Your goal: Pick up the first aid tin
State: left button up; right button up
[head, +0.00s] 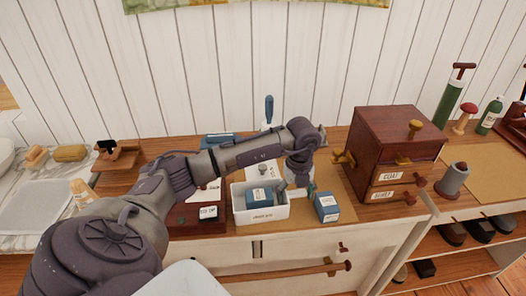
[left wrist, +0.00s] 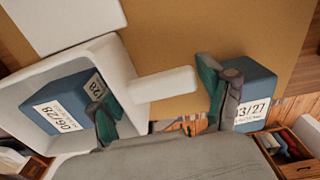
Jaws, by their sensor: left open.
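A white open box (head: 262,215) with a front label too small to read stands on the tan mat; I take it to be the first aid tin. A blue labelled box (head: 258,193) lies inside it. The tin's wall also shows in the left wrist view (left wrist: 108,58), with a white bar-shaped handle (left wrist: 165,84) sticking out. My left gripper (head: 298,191) is open at the tin's right side, pointing down. In the left wrist view, its green-padded fingers (left wrist: 160,108) are on either side of the handle; contact is unclear. My right gripper is out of view.
Another blue box (head: 326,207) stands on the mat right of the tin, close to one finger. A white panel (head: 262,170) lies behind the tin. A wooden drawer cabinet (head: 395,150) stands at the right. A dark labelled tray (head: 197,218) is at the left.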

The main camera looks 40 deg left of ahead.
pick_arm(q)
jog(key=c, duration=1.2)
jog(key=shift+r, duration=0.1)
jog(key=shift+c, duration=0.5)
